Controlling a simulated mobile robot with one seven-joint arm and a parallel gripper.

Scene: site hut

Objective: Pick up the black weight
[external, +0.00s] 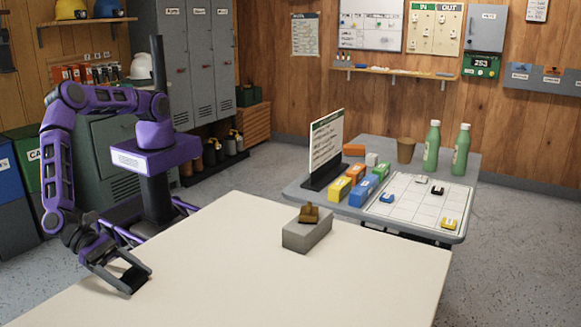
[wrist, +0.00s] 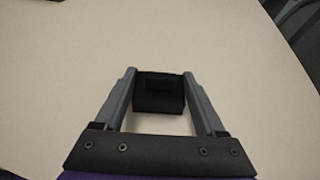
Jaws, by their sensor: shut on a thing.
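The black weight (wrist: 159,93) is a small dark block between my gripper's two fingers in the wrist view. My gripper (wrist: 159,88) is shut on it, with a finger against each side. I cannot tell whether the weight touches the tabletop.
The cream table (external: 230,265) is mostly clear. A grey block (external: 306,236) with a brown piece (external: 309,214) on top stands near its far edge. Behind is a grey table (external: 300,189) with a sign (external: 326,145), coloured boxes, a cup, two green bottles (external: 432,148) and a gridded board (external: 405,207).

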